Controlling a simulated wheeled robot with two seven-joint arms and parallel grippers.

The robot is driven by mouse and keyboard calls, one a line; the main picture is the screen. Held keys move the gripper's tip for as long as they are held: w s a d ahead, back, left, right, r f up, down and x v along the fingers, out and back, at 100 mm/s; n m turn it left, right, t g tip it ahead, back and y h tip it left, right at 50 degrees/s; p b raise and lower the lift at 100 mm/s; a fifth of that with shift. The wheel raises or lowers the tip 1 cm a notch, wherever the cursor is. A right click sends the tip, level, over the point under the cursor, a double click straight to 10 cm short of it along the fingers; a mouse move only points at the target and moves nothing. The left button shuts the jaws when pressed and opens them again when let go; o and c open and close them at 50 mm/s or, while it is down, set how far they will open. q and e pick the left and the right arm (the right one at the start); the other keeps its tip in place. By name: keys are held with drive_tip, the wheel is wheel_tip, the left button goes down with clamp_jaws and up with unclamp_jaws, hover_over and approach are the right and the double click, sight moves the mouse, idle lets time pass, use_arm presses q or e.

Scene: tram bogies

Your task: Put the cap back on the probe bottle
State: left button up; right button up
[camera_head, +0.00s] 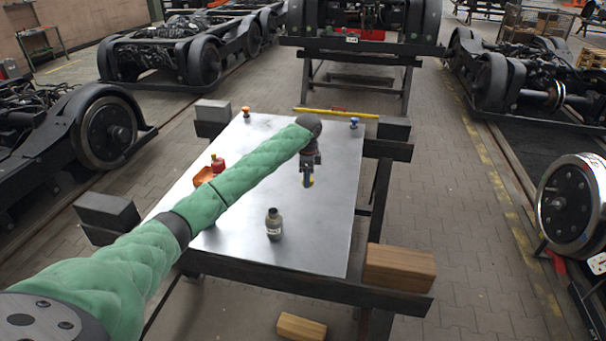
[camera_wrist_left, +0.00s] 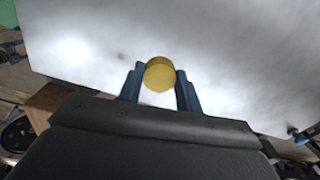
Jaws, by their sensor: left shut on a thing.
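My left gripper (camera_head: 308,182) is above the table, to the right of and farther back than the bottle, pointing down. It is shut on a yellow cap (camera_wrist_left: 160,75), which sits between the two blue fingertips in the left wrist view. The bottle does not show in the wrist view. My right gripper is not in view.
The metal table (camera_head: 325,235) is mostly bare. An orange tray (camera_head: 203,177) and a red bottle (camera_head: 218,164) are at its left, partly behind my arm. A small orange item (camera_head: 246,111) and a blue one (camera_head: 354,123) stand at the back. Wooden blocks (camera_head: 399,268) lie at the front right.

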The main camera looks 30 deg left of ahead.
use_arm(q)
drive_tip(key=s+d+n, duration=0.6)
drive_tip(key=s+d, duration=0.3)
drive_tip(key=s, duration=0.3)
drive_tip(key=s+d+f+n, duration=0.1)
drive_tip(key=s+d+n, duration=0.6)
drive_tip(key=s, duration=0.6)
drive_tip(key=shift+d+n, duration=0.3)
drive_tip(key=shift+d, duration=0.9)
